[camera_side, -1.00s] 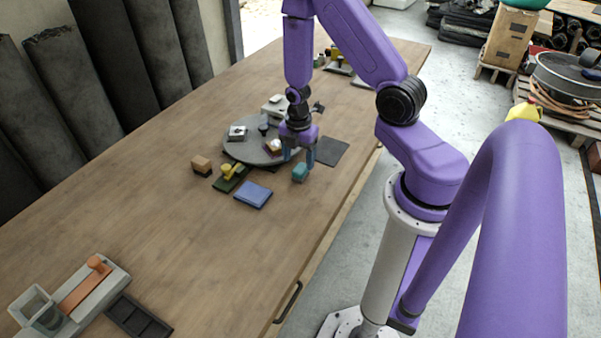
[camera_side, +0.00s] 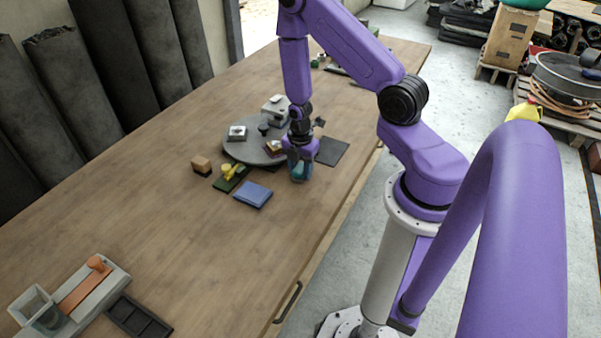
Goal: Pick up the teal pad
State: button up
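The teal pad (camera_side: 298,174) is a small block on the wooden table, just in front of the round grey disc. My gripper (camera_side: 299,172) points down right at it, with its fingers around or beside the pad. The fingers and the gripper body hide much of the pad. I cannot tell whether the fingers are closed on it.
The grey disc (camera_side: 240,152) carries several small items. A blue pad (camera_side: 253,194), a green pad with a yellow item (camera_side: 232,172) and a tan block (camera_side: 202,164) lie to the left. A dark mat (camera_side: 331,151) lies right.

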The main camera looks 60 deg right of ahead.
aim_at(300, 167)
dwell(0.3)
jog(key=shift+r, duration=5)
jog(key=shift+o, duration=0.6)
jog(key=shift+w, duration=0.1)
